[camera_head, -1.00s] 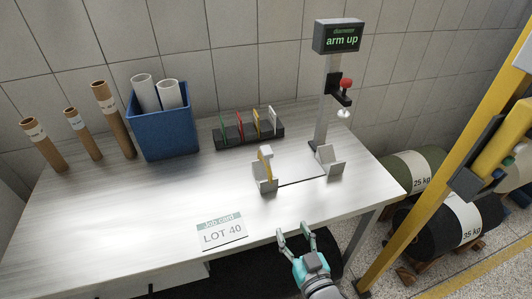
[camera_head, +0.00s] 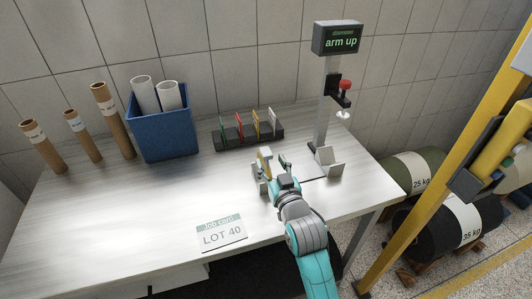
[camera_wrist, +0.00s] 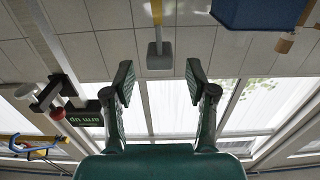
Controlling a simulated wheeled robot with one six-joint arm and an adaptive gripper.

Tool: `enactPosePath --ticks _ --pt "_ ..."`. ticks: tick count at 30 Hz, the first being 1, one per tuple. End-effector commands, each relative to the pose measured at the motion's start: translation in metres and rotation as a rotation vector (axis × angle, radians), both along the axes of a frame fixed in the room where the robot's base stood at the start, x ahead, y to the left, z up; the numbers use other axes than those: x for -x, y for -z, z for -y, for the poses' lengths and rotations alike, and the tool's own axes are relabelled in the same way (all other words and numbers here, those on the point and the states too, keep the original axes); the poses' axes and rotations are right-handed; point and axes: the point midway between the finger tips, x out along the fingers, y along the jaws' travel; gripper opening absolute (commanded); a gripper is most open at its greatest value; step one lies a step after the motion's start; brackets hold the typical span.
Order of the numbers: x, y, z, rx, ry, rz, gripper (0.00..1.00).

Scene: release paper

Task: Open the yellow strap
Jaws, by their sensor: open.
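The yellow strap (camera_head: 268,168) stands on the left grey cradle (camera_head: 256,178) on the bench, with a pale grey block at its top. In the wrist view the yellow strap (camera_wrist: 157,12) shows at top centre, its grey block (camera_wrist: 160,55) hanging toward the gap between my fingers. My gripper (camera_head: 277,167) is at the cradle, just right of and in front of the strap, and partly hides it. My fingers (camera_wrist: 161,82) are spread with nothing between them. Whether a finger touches the strap cannot be told.
A right cradle (camera_head: 329,160) stands by a post with a display (camera_head: 338,38) reading "arm up" and a red knob (camera_head: 345,84). Behind is a rack (camera_head: 238,142) of coloured tags. A blue bin (camera_head: 168,137) and cardboard tubes are left. A job card (camera_head: 221,234) lies in front.

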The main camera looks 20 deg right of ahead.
Motion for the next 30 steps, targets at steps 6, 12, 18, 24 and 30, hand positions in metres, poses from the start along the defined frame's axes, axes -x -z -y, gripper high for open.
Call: enactPosePath --ticks 6,12,18,24,30 --pt "-0.034 0.000 0.000 0.000 0.000 0.001 0.56" --pt "-0.048 0.000 0.000 0.000 0.000 0.000 0.56" --pt "-0.050 0.000 0.000 0.000 0.000 0.000 0.56" --pt "-0.050 0.000 0.000 0.000 0.000 0.000 0.36" --pt "-0.050 0.000 0.000 0.000 0.000 0.000 0.00"
